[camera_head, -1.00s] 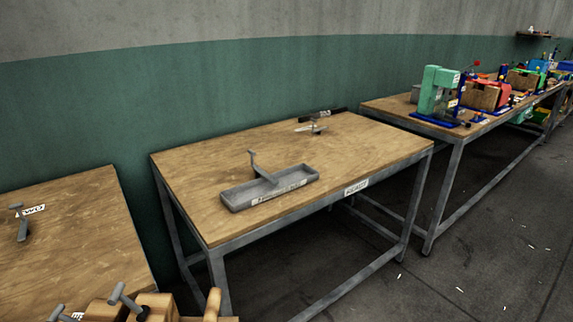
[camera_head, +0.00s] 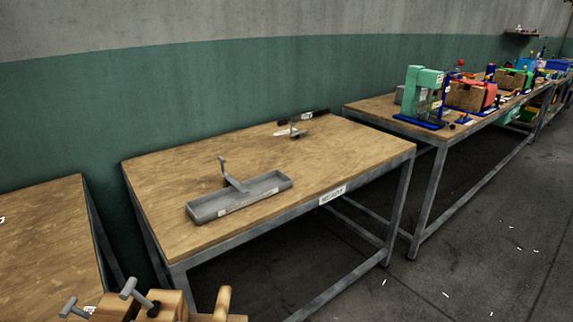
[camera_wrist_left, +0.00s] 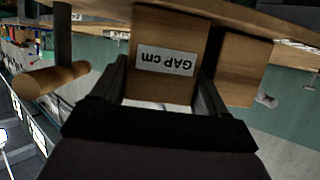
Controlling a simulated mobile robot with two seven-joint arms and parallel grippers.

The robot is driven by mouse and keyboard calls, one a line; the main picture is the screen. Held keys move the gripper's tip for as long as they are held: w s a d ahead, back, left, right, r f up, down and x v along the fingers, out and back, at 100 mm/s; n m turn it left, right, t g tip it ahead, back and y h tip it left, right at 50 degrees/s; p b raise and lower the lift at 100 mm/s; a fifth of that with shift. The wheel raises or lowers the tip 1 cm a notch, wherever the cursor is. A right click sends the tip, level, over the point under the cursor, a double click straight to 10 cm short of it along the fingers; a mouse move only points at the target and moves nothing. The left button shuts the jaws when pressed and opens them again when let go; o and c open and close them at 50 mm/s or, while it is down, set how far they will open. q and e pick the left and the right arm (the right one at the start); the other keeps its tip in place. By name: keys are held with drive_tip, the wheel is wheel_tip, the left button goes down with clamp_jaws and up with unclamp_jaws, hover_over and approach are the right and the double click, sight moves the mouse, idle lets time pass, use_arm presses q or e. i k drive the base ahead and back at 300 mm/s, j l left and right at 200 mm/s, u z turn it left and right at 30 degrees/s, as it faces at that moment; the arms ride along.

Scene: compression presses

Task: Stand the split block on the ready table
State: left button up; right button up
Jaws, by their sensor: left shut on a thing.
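The split block (camera_wrist_left: 162,30) is light wood with a "GAP cm" label. In the left wrist view it sits between the fingers of my left gripper (camera_wrist_left: 162,90), which is shut on it. A second wooden part (camera_wrist_left: 243,72) shows beside it, and a rounded wooden handle (camera_wrist_left: 50,80) on a grey post. In the head view the top of the block (camera_head: 172,304) shows at the bottom edge, with grey T-handles and a wooden peg; its underside is cut off. The ready table (camera_head: 340,150), labelled "READY", stands beyond it. My right gripper is not in view.
A grey tray (camera_head: 268,185) with an upright grey handle rests on the ready table's front left. A small metal tool (camera_head: 291,132) lies at the back. The table's right side is clear. Another table (camera_head: 45,235) is at left; coloured presses (camera_head: 425,97) stand at right.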

sight(284, 152)
drive_tip(key=i+l+z, duration=0.15)
drive_tip(key=l, duration=0.25)
drive_tip(key=i+l+z, duration=0.1)
drive_tip(key=l, duration=0.3)
drive_tip(key=i+l+z, duration=0.15)
drive_tip(key=i+l, duration=0.2)
drive_tip(key=i+l+z, duration=0.1)
drive_tip(key=l, duration=0.25)
drive_tip(key=i+l, duration=0.35)
drive_tip(key=l, duration=0.15)
